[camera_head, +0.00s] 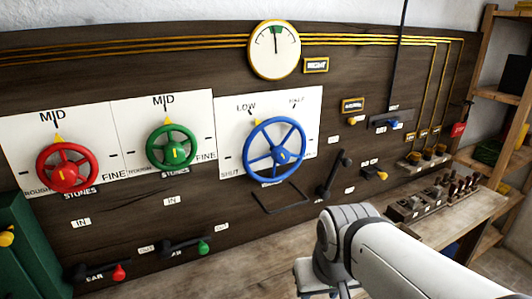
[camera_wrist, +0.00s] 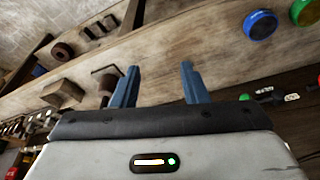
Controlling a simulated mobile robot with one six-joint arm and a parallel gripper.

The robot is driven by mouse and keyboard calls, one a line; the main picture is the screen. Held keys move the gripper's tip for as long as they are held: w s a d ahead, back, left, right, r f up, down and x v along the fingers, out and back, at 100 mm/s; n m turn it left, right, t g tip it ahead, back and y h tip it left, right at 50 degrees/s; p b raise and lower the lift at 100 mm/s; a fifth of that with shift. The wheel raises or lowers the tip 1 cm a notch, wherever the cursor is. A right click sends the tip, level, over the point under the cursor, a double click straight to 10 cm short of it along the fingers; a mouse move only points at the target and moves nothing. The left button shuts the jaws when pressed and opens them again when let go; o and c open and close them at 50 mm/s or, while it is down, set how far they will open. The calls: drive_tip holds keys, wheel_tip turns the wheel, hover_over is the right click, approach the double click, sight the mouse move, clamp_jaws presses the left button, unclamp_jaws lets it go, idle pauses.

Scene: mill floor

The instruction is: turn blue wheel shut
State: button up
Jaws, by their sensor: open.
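The blue wheel (camera_head: 281,156) is a spoked handwheel on a white plate (camera_head: 307,108) on the dark wooden panel. The plate reads SHUT at lower left, LOW at upper left and HALF at upper right. A yellow pointer (camera_head: 250,122) at the wheel's upper left is by LOW. My arm comes in from the lower right of the head view, below and right of the wheel and apart from it; its fingers cannot be made out there. In the wrist view my gripper (camera_wrist: 157,86) has two blue fingers spread apart with nothing between them. The blue wheel is not recognisable in that view.
A red wheel (camera_head: 66,168) and a green wheel (camera_head: 173,148) are left of the blue one, both marked MID. A round gauge (camera_head: 274,50) hangs above. A black lever (camera_head: 334,174) sticks out right of the blue wheel. A wooden bench (camera_head: 455,222) runs below the panel.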

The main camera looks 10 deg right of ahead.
drive_tip(key=o, duration=0.5)
drive_tip(key=w+d+t, duration=0.1)
drive_tip(key=w, duration=0.2)
drive_tip(key=w+d+r+t+h, duration=0.1)
drive_tip(key=w, duration=0.3)
drive_tip(key=w+d+t, duration=0.1)
drive_tip(key=w, duration=0.3)
drive_tip(key=shift+r+t+b, duration=0.15)
drive_tip(key=shift+t+b, duration=0.2)
drive_tip(key=shift+t, duration=0.05)
drive_tip(key=n+t+y+b, duration=0.1)
drive_tip(key=n+t+y, duration=0.3)
drive_tip(key=t, duration=0.6)
approach(284, 158)
drive_tip(key=w+f, duration=0.2)
drive_tip(key=w, duration=0.3)
drive_tip(key=shift+r+y, duration=0.55)
drive_tip(key=shift+y, duration=0.55)
drive_tip(key=shift+w+a+r, duration=0.1)
drive_tip(key=shift+w+a, duration=0.05)
drive_tip(key=shift+w, duration=0.15)
drive_tip(key=p+x, duration=0.1)
drive_tip(key=x, duration=0.6)
drive_tip(key=shift+w+a, duration=0.1)
drive_tip(key=c, duration=1)
